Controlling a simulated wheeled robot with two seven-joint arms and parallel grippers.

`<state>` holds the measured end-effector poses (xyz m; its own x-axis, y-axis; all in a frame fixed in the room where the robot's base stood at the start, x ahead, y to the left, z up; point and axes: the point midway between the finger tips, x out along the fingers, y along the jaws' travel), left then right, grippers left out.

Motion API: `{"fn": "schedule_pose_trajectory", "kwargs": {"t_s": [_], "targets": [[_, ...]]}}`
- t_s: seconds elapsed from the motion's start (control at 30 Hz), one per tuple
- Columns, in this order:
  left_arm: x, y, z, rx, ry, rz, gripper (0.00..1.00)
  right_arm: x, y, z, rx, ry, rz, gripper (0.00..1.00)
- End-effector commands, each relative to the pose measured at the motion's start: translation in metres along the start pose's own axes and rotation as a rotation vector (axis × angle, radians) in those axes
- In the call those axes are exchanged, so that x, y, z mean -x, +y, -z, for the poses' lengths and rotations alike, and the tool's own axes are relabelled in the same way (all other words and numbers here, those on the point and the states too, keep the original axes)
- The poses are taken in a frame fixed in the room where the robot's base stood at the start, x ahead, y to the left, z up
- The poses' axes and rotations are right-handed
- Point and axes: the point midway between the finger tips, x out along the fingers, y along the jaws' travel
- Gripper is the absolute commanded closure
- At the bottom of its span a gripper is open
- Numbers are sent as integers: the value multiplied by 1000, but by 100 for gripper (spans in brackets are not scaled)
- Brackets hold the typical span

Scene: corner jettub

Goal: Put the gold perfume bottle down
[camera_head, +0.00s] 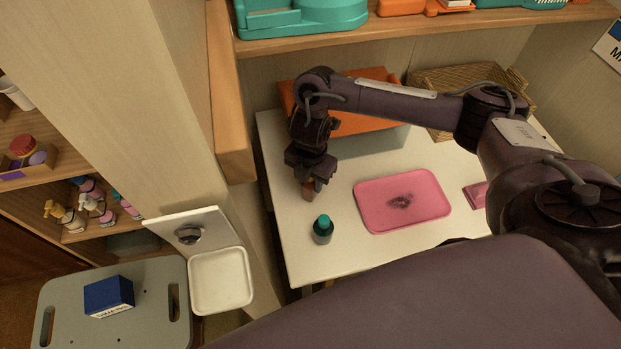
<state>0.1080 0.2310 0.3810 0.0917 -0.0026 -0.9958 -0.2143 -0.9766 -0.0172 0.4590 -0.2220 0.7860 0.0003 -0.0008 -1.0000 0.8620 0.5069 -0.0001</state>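My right arm reaches in from the right, and its gripper (310,174) points down over the left part of the white table (300,262). A small brownish-gold bottle (309,190), which looks like the gold perfume bottle, is between its fingertips. The gripper looks shut on the bottle's upper part, which the fingers hide. The bottle looks upright, at or just above the tabletop; I cannot tell whether its base touches. My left gripper is not in view.
A dark bottle with a teal cap (323,230) stands just in front of the gold bottle. A pink tray (378,222) with a dark smudge lies to the right. An orange box (372,123) and a wicker basket (447,78) stand behind. The table's front left is bare.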

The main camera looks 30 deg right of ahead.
Motion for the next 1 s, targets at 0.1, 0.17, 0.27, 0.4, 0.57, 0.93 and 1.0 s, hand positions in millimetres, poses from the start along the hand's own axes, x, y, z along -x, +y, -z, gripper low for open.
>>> {"fn": "schedule_pose_trajectory", "kwargs": {"t_s": [0.1,0.17,0.27,0.4,0.57,0.93,1.0], "targets": [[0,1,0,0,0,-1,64,0,0,0,0,0,0,54],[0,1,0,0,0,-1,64,0,0,0,0,0,0,48],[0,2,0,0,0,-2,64,0,0,0,0,0,0,48],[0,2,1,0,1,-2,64,1,0,0,0,0,0,48],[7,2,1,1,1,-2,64,14,1,-1,0,-2,-3,48],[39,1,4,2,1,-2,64,91,1,-1,2,-3,-4,48],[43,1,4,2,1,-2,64,103,1,-1,1,-3,-4,48]]}}
